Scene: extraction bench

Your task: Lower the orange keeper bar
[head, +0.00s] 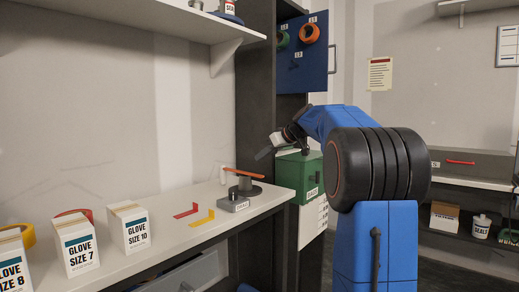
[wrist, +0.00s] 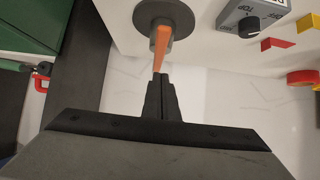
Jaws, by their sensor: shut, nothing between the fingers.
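The orange keeper bar (head: 244,173) lies nearly level across the top of a dark round-based device (head: 245,189) on the white bench. In the wrist view the bar (wrist: 161,44) runs from the round device (wrist: 163,15) toward my fingertips. My gripper (head: 260,156) is above the bar's right end in the head view, with a visible gap. In the wrist view my gripper's fingers (wrist: 160,77) are together and empty. The bar's near end lines up with the fingertips there and is partly hidden by them; I cannot tell contact from this view.
A grey control box (head: 233,204) with a dark knob stands beside the device. Red (head: 186,211) and yellow (head: 202,218) angled pieces lie to its left, then glove boxes (head: 129,227). A green box (head: 299,172) is just right of the bench end. A shelf (head: 140,25) hangs above.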

